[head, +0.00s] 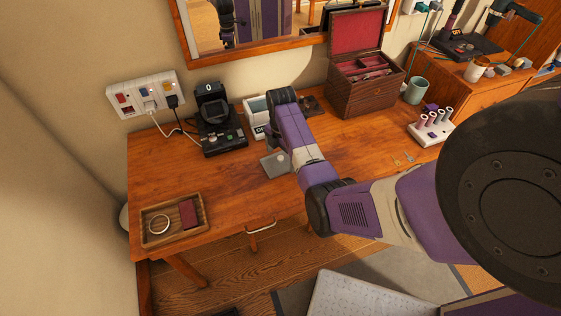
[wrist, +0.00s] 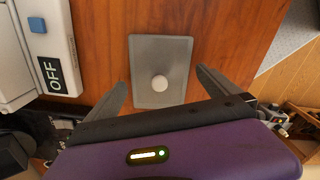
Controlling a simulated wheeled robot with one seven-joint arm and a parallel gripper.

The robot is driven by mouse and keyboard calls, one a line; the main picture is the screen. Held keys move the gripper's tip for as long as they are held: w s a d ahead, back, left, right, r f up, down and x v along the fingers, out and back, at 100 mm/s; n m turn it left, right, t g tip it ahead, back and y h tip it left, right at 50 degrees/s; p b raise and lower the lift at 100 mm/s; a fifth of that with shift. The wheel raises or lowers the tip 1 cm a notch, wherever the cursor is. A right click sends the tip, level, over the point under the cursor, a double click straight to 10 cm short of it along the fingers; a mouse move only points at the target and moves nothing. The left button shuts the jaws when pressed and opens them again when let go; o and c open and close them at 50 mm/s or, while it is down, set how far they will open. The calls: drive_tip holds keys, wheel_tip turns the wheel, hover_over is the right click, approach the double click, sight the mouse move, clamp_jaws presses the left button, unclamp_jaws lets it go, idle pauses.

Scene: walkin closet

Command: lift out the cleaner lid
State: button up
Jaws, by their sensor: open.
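The cleaner lid, a flat grey rectangular plate with a round white knob, lies on the wooden desk in the wrist view (wrist: 145,88). It also shows in the head view (head: 271,168), partly covered by my arm. My gripper (wrist: 162,78) is open above the lid, with one finger on each side of the knob and nothing between them gripped. The white cleaner (head: 254,105) stands behind it near the wall, partly hidden by my arm. In the wrist view the cleaner (wrist: 30,60) is at the left, with a blue button and an OFF label.
A black device (head: 218,130) stands left of the cleaner, and an open wooden box (head: 352,98) stands right of it. A wooden tray (head: 152,236) lies at the front left. The desk (head: 235,190) between tray and lid is clear.

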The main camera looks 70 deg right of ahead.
drive_tip(key=shift+f, duration=0.5)
drive_tip(key=c, duration=1.1)
drive_tip(key=shift+o, duration=0.2)
drive_tip(key=shift+r, duration=0.15)
